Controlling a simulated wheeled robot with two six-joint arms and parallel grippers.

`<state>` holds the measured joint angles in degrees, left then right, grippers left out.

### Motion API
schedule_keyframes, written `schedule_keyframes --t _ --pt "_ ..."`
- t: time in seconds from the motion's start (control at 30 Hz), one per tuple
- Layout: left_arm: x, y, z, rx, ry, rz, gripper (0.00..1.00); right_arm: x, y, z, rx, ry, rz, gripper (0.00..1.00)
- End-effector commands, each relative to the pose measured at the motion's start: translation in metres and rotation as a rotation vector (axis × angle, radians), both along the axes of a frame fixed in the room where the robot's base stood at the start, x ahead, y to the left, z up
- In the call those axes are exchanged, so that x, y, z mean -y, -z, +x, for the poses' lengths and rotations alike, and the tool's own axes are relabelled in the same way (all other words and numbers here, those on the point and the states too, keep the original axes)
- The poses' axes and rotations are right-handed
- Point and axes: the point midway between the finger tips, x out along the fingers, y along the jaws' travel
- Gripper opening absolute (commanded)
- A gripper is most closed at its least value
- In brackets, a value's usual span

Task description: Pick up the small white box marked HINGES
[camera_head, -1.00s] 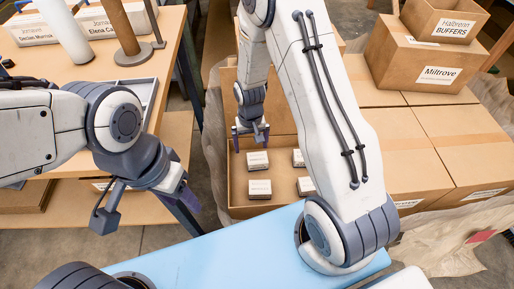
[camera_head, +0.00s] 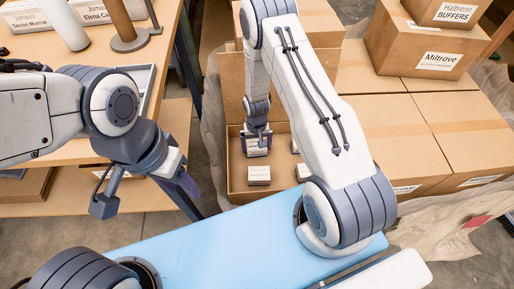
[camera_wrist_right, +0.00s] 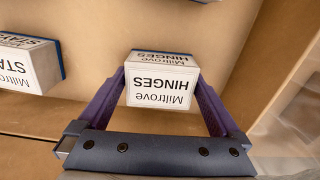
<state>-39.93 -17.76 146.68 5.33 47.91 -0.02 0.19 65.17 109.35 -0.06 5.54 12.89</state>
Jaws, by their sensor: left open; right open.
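The small white box marked HINGES (camera_wrist_right: 160,82) lies between the two purple fingers of my right gripper (camera_wrist_right: 161,92) in the right wrist view. The fingers stand open, one on each side of the box; whether they touch it I cannot tell. In the head view my right gripper (camera_head: 257,143) reaches down into an open carton (camera_head: 237,187), around a small white box.
Another small box (camera_head: 259,175) sits nearer in the carton, with others partly hidden by my right arm. A box marked "STA…" (camera_wrist_right: 28,65) shows at the wrist view's left. Large cartons (camera_head: 468,130) stand to the right; the table (camera_head: 60,67) is left.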

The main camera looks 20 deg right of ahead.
Motion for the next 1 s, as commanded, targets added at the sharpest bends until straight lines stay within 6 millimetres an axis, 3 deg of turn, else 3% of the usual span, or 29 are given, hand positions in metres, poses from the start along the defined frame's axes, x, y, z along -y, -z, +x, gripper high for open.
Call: schedule_keyframes --t 0.27,0.37,0.5,0.8,1.0 --pt "0.0 0.0 0.0 0.0 0.0 0.0 0.5 0.0 0.005 0.001 0.002 -0.001 0.0 1.0" --pt "0.0 0.0 0.0 0.0 0.0 0.0 0.5 0.0 0.005 0.0 0.002 -0.001 0.0 0.69" --pt "0.0 0.0 0.0 0.0 0.0 0.0 0.5 0.0 0.005 0.0 0.001 -0.001 0.0 0.18" --pt "0.0 0.0 0.0 0.0 0.0 0.0 0.5 0.0 0.001 0.001 0.002 0.0 0.0 0.18" --pt "0.0 -0.003 0.0 0.0 0.0 0.0 0.5 0.0 -0.018 0.001 0.004 -0.001 0.0 0.18"
